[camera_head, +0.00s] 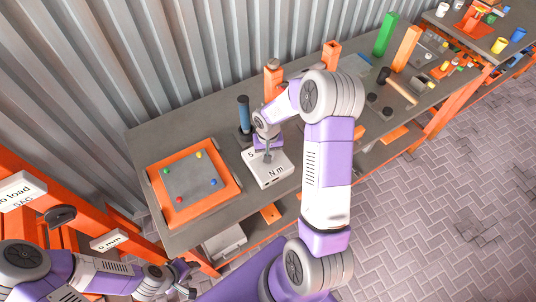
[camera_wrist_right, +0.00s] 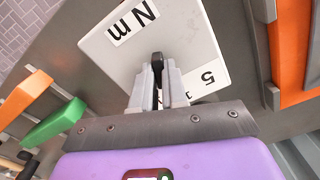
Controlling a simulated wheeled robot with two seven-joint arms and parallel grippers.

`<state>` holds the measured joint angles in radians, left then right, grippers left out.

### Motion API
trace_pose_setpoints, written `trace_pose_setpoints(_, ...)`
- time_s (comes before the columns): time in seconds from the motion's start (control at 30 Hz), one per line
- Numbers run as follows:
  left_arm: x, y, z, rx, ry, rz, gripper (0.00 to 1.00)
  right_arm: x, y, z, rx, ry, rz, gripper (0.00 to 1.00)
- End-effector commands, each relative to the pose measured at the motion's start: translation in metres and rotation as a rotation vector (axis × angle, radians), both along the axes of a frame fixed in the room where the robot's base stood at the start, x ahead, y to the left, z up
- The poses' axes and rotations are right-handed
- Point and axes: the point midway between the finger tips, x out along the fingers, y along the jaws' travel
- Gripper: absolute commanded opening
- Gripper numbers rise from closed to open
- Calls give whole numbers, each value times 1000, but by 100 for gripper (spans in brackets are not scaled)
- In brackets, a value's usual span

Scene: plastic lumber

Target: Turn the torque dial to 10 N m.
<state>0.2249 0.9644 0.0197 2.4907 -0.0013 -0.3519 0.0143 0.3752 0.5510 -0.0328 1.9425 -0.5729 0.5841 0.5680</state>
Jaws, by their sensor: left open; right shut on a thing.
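The torque dial box (camera_head: 268,178) is a pale box on the grey bench, labelled "N m" on its front side and "5" at its left. It also shows in the right wrist view (camera_wrist_right: 112,62). My right gripper (camera_head: 267,156) is over the box, pointing down. In the right wrist view its fingers are shut on the dark dial knob (camera_wrist_right: 157,60). Part of the scale is hidden behind the fingers, so I cannot read the dial's setting. My left gripper (camera_head: 188,278) is open and empty at the lower left, away from the box.
An orange-framed board (camera_head: 160,209) with coloured dots lies left of the box. Green (camera_head: 385,35) and orange blocks stand farther right. My right arm covers bench to the box's right.

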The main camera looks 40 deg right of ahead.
Motion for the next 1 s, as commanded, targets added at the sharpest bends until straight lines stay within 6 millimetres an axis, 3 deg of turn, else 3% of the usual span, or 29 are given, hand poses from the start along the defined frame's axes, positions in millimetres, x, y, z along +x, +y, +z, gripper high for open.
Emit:
trace_pose_setpoints(0.5,0,0,-4,0,0,0,43,1,0,0,-1,-2,330,0)
trace_pose_setpoints(1.0,0,0,-5,0,0,0,43,1,0,1,-1,-2,389,0)
